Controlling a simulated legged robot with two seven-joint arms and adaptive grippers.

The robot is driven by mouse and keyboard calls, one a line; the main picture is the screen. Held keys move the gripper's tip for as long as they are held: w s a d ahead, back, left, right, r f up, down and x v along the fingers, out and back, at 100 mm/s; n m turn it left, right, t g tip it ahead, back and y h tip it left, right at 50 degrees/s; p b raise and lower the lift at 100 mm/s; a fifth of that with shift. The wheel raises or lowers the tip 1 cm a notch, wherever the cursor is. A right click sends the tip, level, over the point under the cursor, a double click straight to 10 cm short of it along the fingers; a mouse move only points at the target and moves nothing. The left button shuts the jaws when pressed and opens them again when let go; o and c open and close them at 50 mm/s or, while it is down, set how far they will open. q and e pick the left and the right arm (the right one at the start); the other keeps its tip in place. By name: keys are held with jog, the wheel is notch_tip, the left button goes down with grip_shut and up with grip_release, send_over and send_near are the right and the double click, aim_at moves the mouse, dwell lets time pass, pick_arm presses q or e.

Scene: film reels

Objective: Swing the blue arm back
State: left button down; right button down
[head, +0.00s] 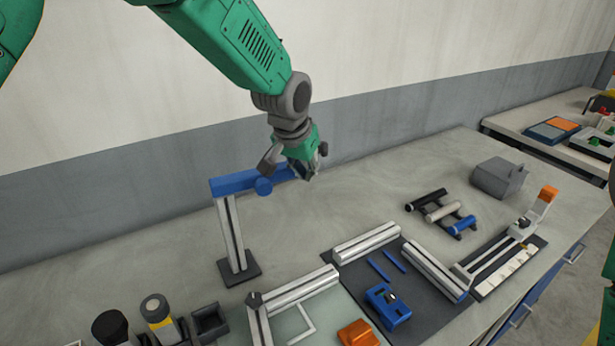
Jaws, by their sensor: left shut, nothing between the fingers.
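The blue arm (238,183) is a horizontal bar on top of an upright silver post (231,232) with a dark square base. It points right from the post and has a blue round knob (264,187) on its near side. My left gripper (302,172) is shut and empty at the bar's right end. It hides that end, and I cannot tell whether it touches the bar. My right gripper is not in view; only a strip of green shows at the right edge.
Silver rails and a dark mat (352,273) with a blue block (387,306) lie at front centre. Rollers on a rack (442,212) and a grey block (499,178) stand to the right. Dark and yellow cylinders (158,316) stand front left. The bench behind the post is clear up to the wall.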

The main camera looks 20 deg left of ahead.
pick_arm(q)
jog(key=shift+w, duration=1.2)
jog(key=shift+w+a+r, duration=0.15)
jog(key=shift+w+r, duration=0.05)
jog(key=shift+r, duration=0.1)
jog(key=shift+s, duration=0.1)
